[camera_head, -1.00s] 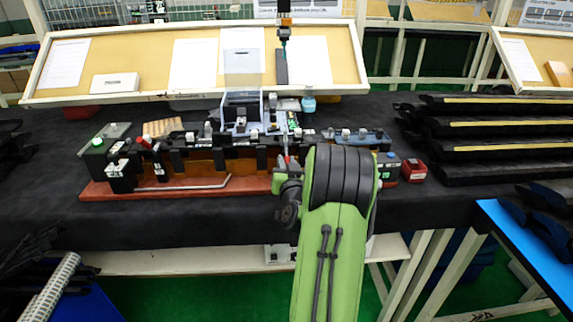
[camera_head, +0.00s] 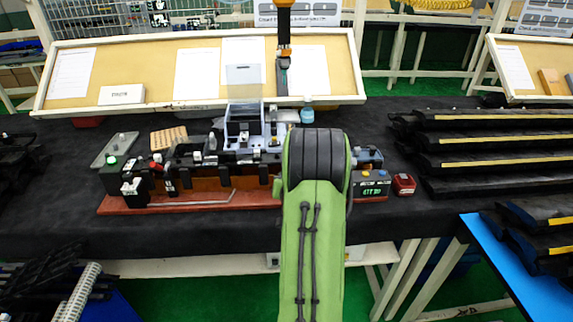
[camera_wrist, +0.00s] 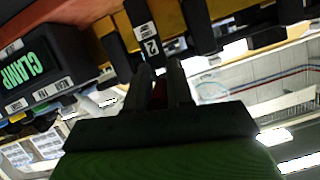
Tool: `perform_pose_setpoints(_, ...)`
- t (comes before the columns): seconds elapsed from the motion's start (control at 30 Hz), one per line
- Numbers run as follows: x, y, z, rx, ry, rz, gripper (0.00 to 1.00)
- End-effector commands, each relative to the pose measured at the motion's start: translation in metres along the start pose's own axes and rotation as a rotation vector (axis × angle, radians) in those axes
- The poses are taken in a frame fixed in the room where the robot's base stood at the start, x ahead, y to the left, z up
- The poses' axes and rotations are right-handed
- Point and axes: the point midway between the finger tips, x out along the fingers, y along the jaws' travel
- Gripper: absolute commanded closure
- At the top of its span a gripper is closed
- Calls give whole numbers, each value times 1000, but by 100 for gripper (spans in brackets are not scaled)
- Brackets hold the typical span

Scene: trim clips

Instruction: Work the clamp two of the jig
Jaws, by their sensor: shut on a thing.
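The jig (camera_head: 235,190) is a long black and orange fixture on a red-brown base plate (camera_head: 120,207), lying on the dark table. In the wrist view, a white label with a 2 (camera_wrist: 150,46) marks clamp two on a black block just beyond my fingertips. My gripper (camera_wrist: 160,75) is shut on a small dark red piece (camera_wrist: 159,94), seemingly the clamp two handle, mostly hidden by the fingers. In the head view my green arm hides the gripper and this part of the jig. A display box (camera_wrist: 35,70) reads CLAMP in green.
A clear-lidded grey fixture (camera_head: 243,125) stands behind the jig's middle. A small red box (camera_head: 403,184) sits right of the jig. Black trim parts (camera_head: 480,150) are stacked at the right. A tilted board with papers (camera_head: 135,75) stands behind. The table's front strip is bare.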

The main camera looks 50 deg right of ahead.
Motion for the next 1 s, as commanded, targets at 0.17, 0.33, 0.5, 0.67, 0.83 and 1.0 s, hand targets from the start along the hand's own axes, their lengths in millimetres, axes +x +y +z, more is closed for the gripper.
perform_pose_setpoints(0.17, -7, -4, -19, 8, -156, 29, 100)
perform_pose_setpoints(0.33, -9, -6, -27, 20, -312, 60, 100)
perform_pose_setpoints(0.5, -10, -7, -35, 30, -464, 88, 100)
perform_pose_setpoints(0.67, -11, -8, -40, 39, -591, 111, 100)
perform_pose_setpoints(0.83, -10, -8, -44, 47, -698, 131, 100)
perform_pose_setpoints(1.0, -8, -9, -47, 53, -770, 145, 100)
